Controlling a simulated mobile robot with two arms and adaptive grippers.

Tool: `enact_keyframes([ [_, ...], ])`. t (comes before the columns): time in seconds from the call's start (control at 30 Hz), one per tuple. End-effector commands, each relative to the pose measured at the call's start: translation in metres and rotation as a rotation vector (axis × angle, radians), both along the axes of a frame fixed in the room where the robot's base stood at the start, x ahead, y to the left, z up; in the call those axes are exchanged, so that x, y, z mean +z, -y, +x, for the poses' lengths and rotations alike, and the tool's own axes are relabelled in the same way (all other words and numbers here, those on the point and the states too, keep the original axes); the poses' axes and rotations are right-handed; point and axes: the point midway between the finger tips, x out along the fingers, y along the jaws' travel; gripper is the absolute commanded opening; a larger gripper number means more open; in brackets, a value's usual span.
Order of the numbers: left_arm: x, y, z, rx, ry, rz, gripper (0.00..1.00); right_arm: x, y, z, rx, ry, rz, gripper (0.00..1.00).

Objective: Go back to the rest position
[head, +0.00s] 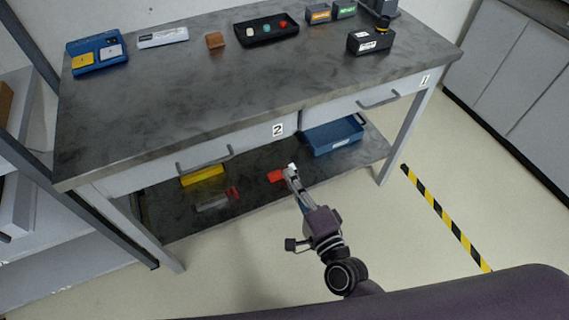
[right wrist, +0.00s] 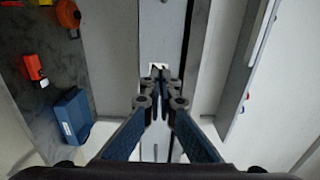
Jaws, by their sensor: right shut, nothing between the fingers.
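My right gripper (head: 291,172) is in front of the grey workbench, below its worktop and near the drawer marked 2. In the right wrist view my right gripper (right wrist: 161,82) has its fingers together with nothing between them. It points at a pale grey surface with a darker strip. My left gripper does not show in either view.
The workbench (head: 190,88) carries a blue case (head: 97,52), a black tray (head: 266,39) and small boxes. A lower shelf (head: 255,203) holds a blue bin (head: 333,136), a yellow item (head: 202,175) and red items. Floor at right is clear, with striped tape (head: 446,218).

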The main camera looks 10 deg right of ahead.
Motion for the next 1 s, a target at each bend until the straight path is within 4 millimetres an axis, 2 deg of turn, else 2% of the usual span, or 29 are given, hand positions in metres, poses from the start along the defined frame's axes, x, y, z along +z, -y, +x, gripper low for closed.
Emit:
enact_keyframes([
  [0.27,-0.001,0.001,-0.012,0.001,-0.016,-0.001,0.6,-0.002,0.002,-0.005,0.001,-0.003,-0.005,0.0],
  [0.37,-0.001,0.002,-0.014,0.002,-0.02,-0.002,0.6,-0.021,0.003,-0.006,0.005,-0.023,-0.063,0.0],
  [0.47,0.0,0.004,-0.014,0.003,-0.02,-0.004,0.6,-0.068,0.009,-0.011,0.022,-0.074,-0.205,0.0],
  [0.57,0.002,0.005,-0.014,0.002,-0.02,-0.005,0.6,-0.137,0.02,-0.025,0.063,-0.154,-0.412,0.0],
  [0.6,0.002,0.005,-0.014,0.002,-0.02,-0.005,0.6,-0.166,0.026,-0.033,0.086,-0.189,-0.5,0.0],
  [0.67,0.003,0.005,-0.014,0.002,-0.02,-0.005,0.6,-0.208,0.036,-0.049,0.129,-0.242,-0.627,0.0],
  [0.7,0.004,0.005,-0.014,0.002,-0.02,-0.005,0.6,-0.236,0.044,-0.062,0.161,-0.28,-0.708,0.0],
  [0.8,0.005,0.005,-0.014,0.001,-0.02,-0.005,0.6,-0.299,0.064,-0.101,0.259,-0.373,-0.897,0.0],
  [0.87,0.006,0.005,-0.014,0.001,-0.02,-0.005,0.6,-0.334,0.077,-0.129,0.328,-0.431,-1.0,0.0],
  [0.9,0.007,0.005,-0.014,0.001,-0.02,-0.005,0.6,-0.356,0.085,-0.149,0.379,-0.468,-1.066,0.0],
  [0.97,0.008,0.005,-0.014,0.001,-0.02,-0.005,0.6,-0.386,0.099,-0.182,0.463,-0.524,-1.158,0.0],
  [1.0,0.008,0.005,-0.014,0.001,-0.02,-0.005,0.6,-0.404,0.108,-0.206,0.523,-0.56,-1.214,0.0],
])
